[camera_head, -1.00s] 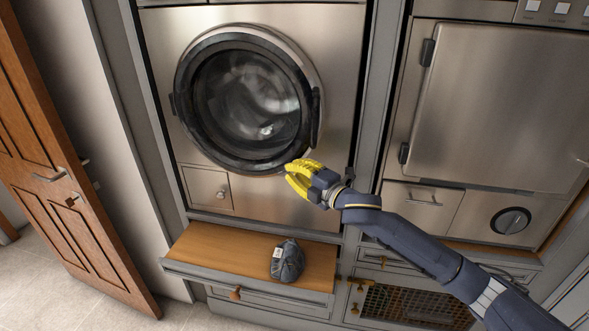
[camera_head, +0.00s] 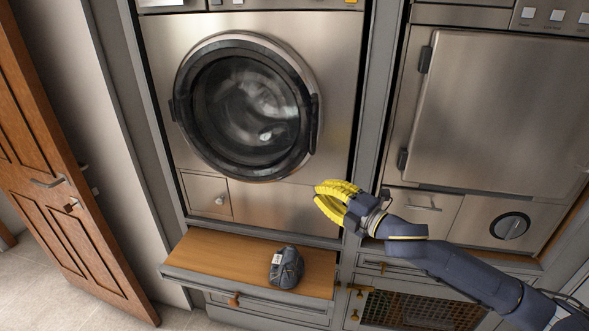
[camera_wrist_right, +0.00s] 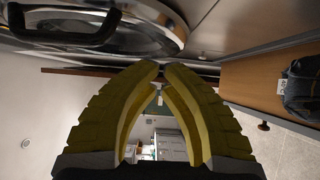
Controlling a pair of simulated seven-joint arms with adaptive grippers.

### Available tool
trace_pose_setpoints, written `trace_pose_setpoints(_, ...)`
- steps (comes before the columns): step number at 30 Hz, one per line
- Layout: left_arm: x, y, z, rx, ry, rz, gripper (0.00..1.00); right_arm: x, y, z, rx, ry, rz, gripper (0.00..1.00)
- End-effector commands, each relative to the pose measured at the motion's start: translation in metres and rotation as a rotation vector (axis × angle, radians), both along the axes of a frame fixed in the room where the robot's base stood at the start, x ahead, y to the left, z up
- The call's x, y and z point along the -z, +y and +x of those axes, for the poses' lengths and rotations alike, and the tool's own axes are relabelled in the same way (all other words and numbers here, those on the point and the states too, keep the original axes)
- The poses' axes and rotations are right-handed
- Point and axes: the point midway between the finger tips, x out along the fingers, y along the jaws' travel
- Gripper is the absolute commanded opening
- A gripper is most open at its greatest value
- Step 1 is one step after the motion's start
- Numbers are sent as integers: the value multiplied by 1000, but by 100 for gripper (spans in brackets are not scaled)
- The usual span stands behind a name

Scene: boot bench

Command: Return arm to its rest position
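My right gripper (camera_head: 337,200) has yellow fingers and hangs in front of the lower right part of the washing machine, clear of the door. In the right wrist view its fingertips (camera_wrist_right: 162,70) come close together with nothing visible between them; a narrow gap shows between the fingers lower down. My right arm (camera_head: 450,265) comes in from the lower right of the head view. My left gripper is in neither view.
The washing machine's round door (camera_head: 247,105) looks closed. A wooden bench top (camera_head: 225,258) below it carries a dark grey bundle (camera_head: 286,267) with a white tag. A brown door (camera_head: 60,190) stands at the left. A mesh-front drawer (camera_head: 410,310) sits at lower right.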

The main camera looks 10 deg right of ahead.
Motion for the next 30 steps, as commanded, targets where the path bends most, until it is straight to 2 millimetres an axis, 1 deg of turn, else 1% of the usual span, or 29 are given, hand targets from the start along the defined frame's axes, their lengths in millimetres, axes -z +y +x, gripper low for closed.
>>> trace_pose_setpoints(2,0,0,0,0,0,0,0,3,0,-2,3,6,4,0)
trace_pose_setpoints(5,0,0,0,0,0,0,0,15,3,-6,19,32,22,0)
trace_pose_setpoints(8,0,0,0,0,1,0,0,39,8,-14,59,83,59,0)
trace_pose_setpoints(11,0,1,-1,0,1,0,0,71,10,-28,126,159,110,0)
trace_pose_setpoints(14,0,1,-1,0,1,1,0,104,8,-45,212,241,166,0)
trace_pose_setpoints(18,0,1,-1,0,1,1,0,150,-3,-76,353,359,237,0)
trace_pose_setpoints(20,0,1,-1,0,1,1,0,170,-9,-92,420,411,266,0)
trace_pose_setpoints(21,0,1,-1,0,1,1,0,183,-15,-104,468,446,282,0)
trace_pose_setpoints(23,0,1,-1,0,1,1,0,202,-23,-123,543,499,309,0)
trace_pose_setpoints(24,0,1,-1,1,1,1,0,215,-29,-137,592,535,325,0)
trace_pose_setpoints(26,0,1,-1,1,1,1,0,233,-39,-159,672,585,343,0)
trace_pose_setpoints(27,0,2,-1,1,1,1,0,243,-45,-173,722,616,356,0)
trace_pose_setpoints(30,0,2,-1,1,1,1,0,263,-59,-205,830,679,372,0)
